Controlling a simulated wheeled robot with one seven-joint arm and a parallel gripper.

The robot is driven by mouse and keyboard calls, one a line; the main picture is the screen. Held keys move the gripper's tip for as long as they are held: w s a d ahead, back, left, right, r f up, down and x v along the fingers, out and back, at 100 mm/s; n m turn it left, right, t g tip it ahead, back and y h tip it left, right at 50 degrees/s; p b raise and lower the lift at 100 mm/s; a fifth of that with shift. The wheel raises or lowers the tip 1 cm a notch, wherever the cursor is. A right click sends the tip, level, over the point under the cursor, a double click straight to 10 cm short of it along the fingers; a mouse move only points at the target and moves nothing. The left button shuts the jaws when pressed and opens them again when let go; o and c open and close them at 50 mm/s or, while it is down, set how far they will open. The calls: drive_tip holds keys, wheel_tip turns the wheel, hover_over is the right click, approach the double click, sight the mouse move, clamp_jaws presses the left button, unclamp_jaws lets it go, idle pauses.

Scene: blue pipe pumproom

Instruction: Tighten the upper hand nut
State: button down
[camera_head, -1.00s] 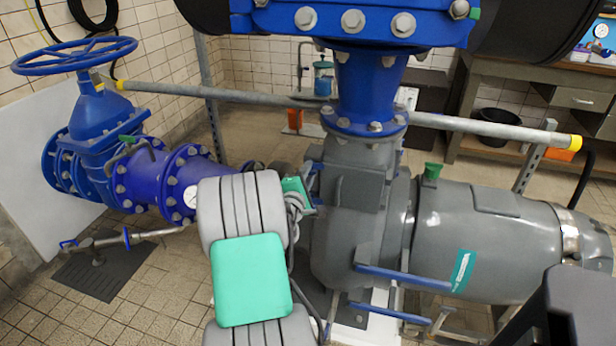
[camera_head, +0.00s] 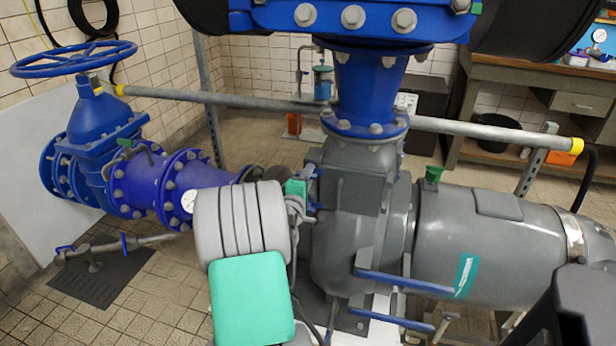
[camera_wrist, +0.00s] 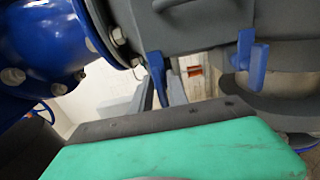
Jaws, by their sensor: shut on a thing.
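Two blue hand nuts with flat wings show on the grey pump housing in the wrist view. One hand nut (camera_wrist: 157,74) is at the middle, between the tips of my gripper (camera_wrist: 160,88). The other hand nut (camera_wrist: 251,62) stands apart to the right. My gripper is shut on the middle one; its fingers are partly hidden behind my green and dark wrist casing. In the head view my gripper (camera_head: 308,203) is at the left side of the grey pump housing (camera_head: 350,230), with small blue parts beside it. My arm hides much of the contact there.
A blue flanged pipe (camera_head: 195,180) and a valve with a blue handwheel (camera_head: 75,58) lie left of my arm. A blue vertical pipe (camera_head: 368,90) rises above the pump. A grey rail (camera_head: 215,100) crosses behind, and blue bars (camera_head: 405,283) stick out in front of the housing.

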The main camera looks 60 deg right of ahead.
drive_tip(key=c, duration=1.5)
unclamp_jaws()
drive_tip(key=a, duration=0.5)
drive_tip(key=s+a, duration=0.1)
drive_tip(key=a, duration=0.1)
drive_tip(key=shift+s+a, duration=0.1)
drive_tip(key=shift+a, duration=0.25)
